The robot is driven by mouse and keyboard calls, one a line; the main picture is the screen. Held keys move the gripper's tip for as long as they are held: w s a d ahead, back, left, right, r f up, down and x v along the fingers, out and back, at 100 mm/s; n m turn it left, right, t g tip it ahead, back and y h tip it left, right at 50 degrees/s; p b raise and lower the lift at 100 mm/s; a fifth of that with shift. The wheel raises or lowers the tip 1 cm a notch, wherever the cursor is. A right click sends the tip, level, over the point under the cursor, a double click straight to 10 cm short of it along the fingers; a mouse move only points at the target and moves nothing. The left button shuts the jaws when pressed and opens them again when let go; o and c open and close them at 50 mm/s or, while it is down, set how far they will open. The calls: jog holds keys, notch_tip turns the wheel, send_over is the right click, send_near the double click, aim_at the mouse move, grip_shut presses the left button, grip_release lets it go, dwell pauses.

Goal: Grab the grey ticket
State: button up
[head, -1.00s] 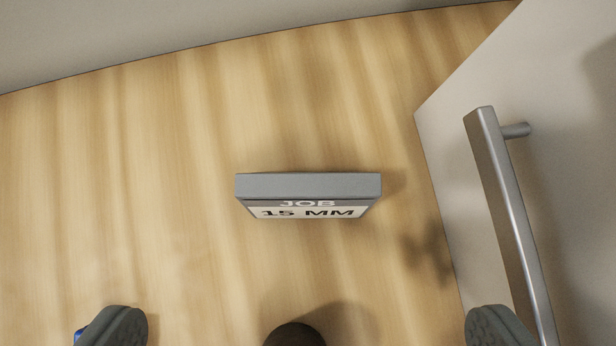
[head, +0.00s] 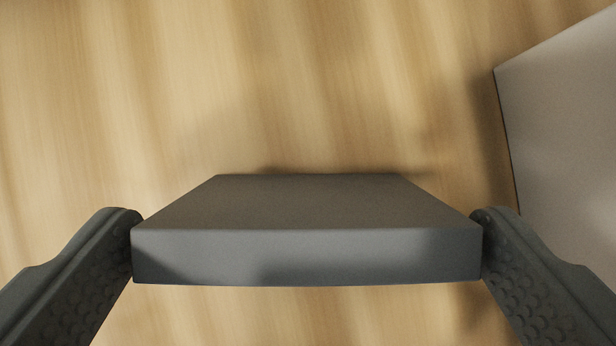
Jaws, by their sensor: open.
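The grey ticket (head: 306,255) stands on the wooden surface in the middle of the head view, seen from its top edge and one broad plain grey face. Its lettered face is hidden from this angle. My gripper (head: 307,240) is open around it, with one dark finger at each end of the ticket. Both fingertips are very close to its ends; I cannot tell whether they touch.
The wooden surface (head: 130,110) is clear on the left and behind the ticket. A light grey panel or box (head: 570,130) stands to the right, close beyond the right finger.

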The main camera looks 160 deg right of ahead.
aim_at(307, 260)
jog(key=x, duration=0.3)
jog(key=shift+w, duration=0.15)
jog(key=c, duration=0.7)
